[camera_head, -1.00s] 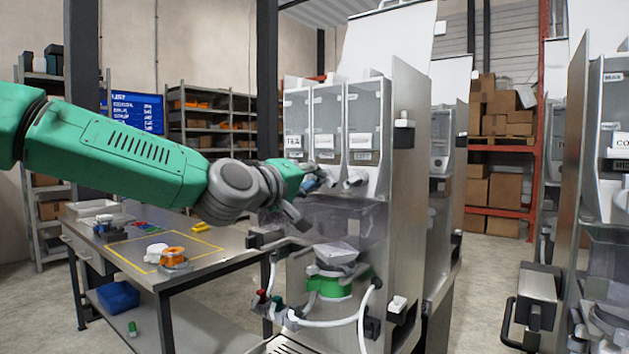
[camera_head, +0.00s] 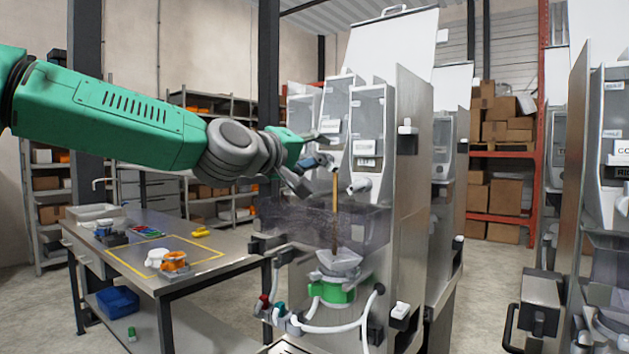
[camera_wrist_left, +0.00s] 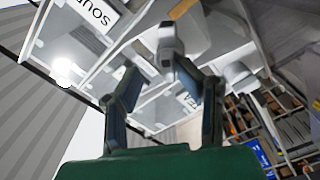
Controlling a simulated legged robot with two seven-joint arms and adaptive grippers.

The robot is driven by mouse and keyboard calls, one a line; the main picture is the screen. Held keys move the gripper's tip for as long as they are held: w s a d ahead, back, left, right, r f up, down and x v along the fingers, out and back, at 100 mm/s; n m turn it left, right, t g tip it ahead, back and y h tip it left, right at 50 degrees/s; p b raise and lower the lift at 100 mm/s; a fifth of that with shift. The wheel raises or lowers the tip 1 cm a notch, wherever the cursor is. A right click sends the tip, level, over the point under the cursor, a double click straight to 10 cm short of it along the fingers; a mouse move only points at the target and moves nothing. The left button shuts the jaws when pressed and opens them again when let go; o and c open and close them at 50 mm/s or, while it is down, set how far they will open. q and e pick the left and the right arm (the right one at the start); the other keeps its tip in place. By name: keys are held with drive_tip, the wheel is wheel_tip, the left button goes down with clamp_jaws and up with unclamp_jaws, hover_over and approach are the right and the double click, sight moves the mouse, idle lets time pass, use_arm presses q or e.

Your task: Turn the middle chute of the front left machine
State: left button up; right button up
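The front left machine (camera_head: 408,200) has a row of clear canisters with white chutes. A thin brown stream (camera_head: 336,210) falls from the middle chute (camera_head: 326,161) towards the grey funnel (camera_head: 340,262) above a green-collared part. My left gripper (camera_head: 311,172) is at the middle chute, partly hiding it and the left one. In the wrist view a chute, apparently the middle one (camera_wrist_left: 167,42), lies at the fingertips of my left gripper (camera_wrist_left: 160,72). The fingers are apart, with a gap beside the chute. The right chute (camera_head: 358,186) is clear of the gripper. My right gripper is not in view.
A translucent guard (camera_head: 300,225) spans the machine below the chutes. White hoses (camera_head: 340,328) loop low at its front. A steel table (camera_head: 235,248) with small parts stands at the left. Another machine (camera_head: 580,200) stands at the right, across a floor gap.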

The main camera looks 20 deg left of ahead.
use_arm(q)
drive_tip(key=r, duration=0.3)
drive_tip(key=shift+w+d, duration=0.25)
drive_tip(key=shift+w, duration=0.1)
drive_tip(key=shift+d+r, duration=0.2)
drive_tip(key=shift+d, duration=0.05)
drive_tip(key=shift+s, duration=0.15)
drive_tip(key=p+v, duration=0.8)
drive_tip(key=v, duration=0.8)
drive_tip(key=shift+a+p, duration=0.15)
drive_tip(key=shift+p, duration=0.15)
idle(0.5)
idle(0.5)
